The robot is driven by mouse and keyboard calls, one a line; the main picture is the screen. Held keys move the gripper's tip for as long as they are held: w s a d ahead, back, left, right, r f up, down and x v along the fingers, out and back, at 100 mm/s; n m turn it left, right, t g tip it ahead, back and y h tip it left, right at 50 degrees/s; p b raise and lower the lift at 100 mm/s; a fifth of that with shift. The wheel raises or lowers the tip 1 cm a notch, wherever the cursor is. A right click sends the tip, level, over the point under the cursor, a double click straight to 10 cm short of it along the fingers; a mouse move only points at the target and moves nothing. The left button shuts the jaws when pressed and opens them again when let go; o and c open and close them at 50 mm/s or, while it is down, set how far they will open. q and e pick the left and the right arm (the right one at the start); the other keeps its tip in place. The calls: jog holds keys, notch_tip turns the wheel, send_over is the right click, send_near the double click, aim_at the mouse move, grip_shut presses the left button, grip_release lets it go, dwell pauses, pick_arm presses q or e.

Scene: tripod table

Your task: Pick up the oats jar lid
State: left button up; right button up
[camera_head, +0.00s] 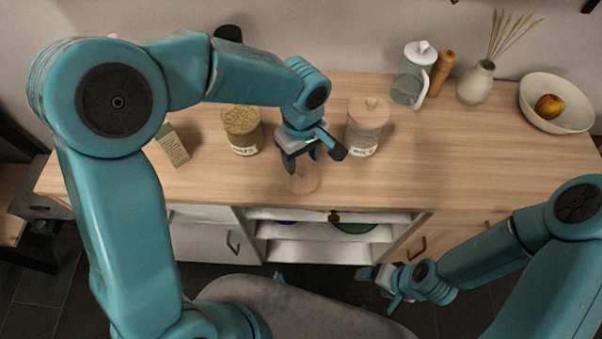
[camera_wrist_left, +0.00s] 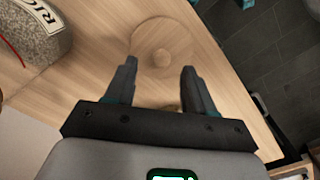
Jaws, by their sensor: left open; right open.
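The oats jar lid (camera_head: 302,181) is a round wooden disc lying flat on the tabletop near the front edge. In the left wrist view the lid (camera_wrist_left: 165,28) shows its round knob upward, just beyond and between the fingertips. My left gripper (camera_head: 302,163) is open and empty, pointing down above the lid; its fingers (camera_wrist_left: 159,67) appear apart from the knob. The open jar (camera_head: 243,132) filled with flakes stands left of my left gripper. My right gripper (camera_head: 378,287) is open and empty, low in front of the cabinet.
A rice jar (camera_head: 366,128) with its wooden lid on stands close right of my left gripper. A small box (camera_head: 172,146) stands at the left. A pitcher (camera_head: 411,75), wooden mill (camera_head: 443,70), vase (camera_head: 475,84) and fruit bowl (camera_head: 533,105) stand at the back right. The front right tabletop is clear.

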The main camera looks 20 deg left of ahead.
aim_at(302, 170)
pick_arm(q)
jog(key=f, duration=0.4)
jog(key=shift+s, duration=0.2)
pick_arm(e)
jog(key=shift+r, duration=0.25)
pick_arm(q)
jog(key=shift+r, duration=0.1)
jog(key=shift+c, duration=0.3)
grip_shut()
jog(key=shift+r, duration=0.1)
